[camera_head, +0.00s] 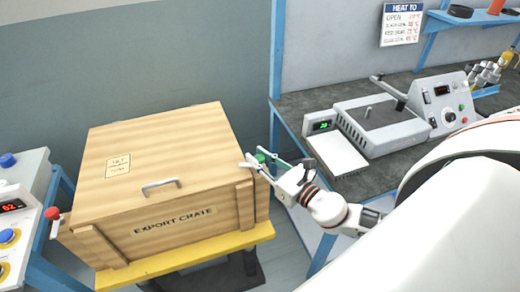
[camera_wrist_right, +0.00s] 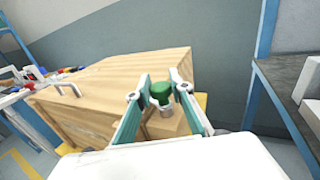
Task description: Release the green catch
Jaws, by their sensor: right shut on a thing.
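The green catch (camera_wrist_right: 160,93) is a short green knob on a metal stem at the right side of the wooden export crate (camera_head: 150,190). In the head view only a little of the green catch (camera_head: 261,158) shows between the fingers. My right gripper (camera_head: 259,163) is at the crate's right edge. In the right wrist view the right gripper (camera_wrist_right: 162,87) has one finger on each side of the knob and is shut on it. The crate's lid, with a metal handle (camera_head: 161,184), lies flat on top. My left gripper is not in view.
A red-topped catch (camera_head: 53,214) is on the crate's left side. The crate stands on a yellow platform (camera_head: 190,260). A control panel (camera_head: 18,215) is at far left. A dark bench (camera_head: 310,100) with a grey heating device (camera_head: 385,125) stands at right, beyond my arm.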

